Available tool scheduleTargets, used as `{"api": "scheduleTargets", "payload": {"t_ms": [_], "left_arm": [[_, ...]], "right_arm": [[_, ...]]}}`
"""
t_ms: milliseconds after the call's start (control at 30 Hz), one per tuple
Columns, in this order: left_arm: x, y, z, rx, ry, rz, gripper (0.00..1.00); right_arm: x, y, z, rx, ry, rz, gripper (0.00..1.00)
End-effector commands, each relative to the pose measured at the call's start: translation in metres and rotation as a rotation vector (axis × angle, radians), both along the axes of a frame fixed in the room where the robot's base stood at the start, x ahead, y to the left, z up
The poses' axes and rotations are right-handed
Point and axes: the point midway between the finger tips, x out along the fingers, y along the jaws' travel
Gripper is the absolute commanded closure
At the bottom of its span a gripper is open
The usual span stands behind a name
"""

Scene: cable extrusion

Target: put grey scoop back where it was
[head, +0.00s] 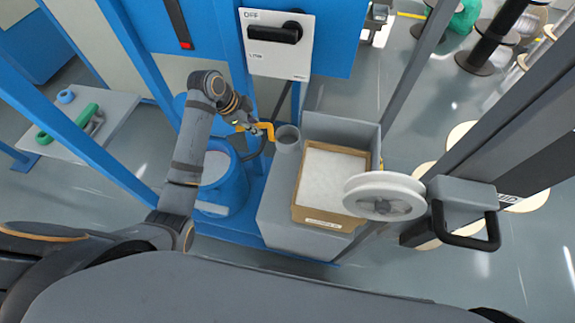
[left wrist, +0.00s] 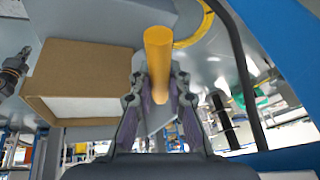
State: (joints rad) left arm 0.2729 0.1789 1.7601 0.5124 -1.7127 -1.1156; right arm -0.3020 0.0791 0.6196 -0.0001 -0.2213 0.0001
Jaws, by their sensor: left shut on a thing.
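The grey scoop (head: 287,138) shows in the head view as a round grey cup with a yellow-orange handle, just left of the cardboard box. My left gripper (head: 262,131) is at the handle. In the left wrist view my left gripper (left wrist: 160,85) is shut on the yellow handle (left wrist: 157,48), which stands between its fingers. The cup is above or at the left part of the grey bin (head: 270,212); I cannot tell whether it touches it. My right gripper is not clearly in view.
The cardboard box (head: 330,221) holds white material inside the grey bin. A blue barrel (head: 222,190) stands left of it. A switch panel (head: 277,45) hangs behind. A white spool (head: 385,197) is close on the right, and a blue post (head: 95,135) rises at left.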

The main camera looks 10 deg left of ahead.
Motion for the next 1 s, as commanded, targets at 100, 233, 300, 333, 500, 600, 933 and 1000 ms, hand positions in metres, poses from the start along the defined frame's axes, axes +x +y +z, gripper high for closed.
{"api": "scheduleTargets", "payload": {"t_ms": [100, 233, 300, 333, 500, 600, 933, 1000], "left_arm": [[-0.001, 0.000, -0.010, -0.002, 0.004, 0.001, 1.00], [-0.001, 0.000, -0.039, -0.002, 0.004, 0.002, 1.00], [-0.001, 0.000, -0.051, -0.002, 0.003, 0.003, 1.00], [-0.001, 0.000, -0.055, -0.002, 0.003, 0.003, 1.00], [0.000, 0.000, -0.062, 0.000, 0.000, 0.002, 1.00], [-0.001, 0.000, -0.070, -0.001, 0.002, 0.002, 1.00], [0.000, 0.000, -0.099, 0.000, -0.001, 0.004, 1.00], [0.000, 0.000, -0.099, -0.001, 0.000, 0.003, 1.00]], "right_arm": [[0.001, 0.007, 0.002, 0.009, -0.002, -0.003, 1.00], [0.001, 0.006, 0.002, 0.008, -0.003, -0.002, 1.00], [0.001, 0.005, 0.003, 0.006, -0.003, -0.002, 1.00], [0.001, 0.004, 0.003, 0.005, -0.003, -0.001, 1.00], [0.003, 0.001, 0.003, 0.001, -0.005, -0.001, 1.00], [0.003, 0.000, 0.003, -0.001, -0.005, 0.000, 1.00], [0.003, -0.003, 0.002, -0.004, -0.005, 0.001, 1.00], [0.003, -0.003, 0.002, -0.004, -0.005, 0.001, 1.00]]}}
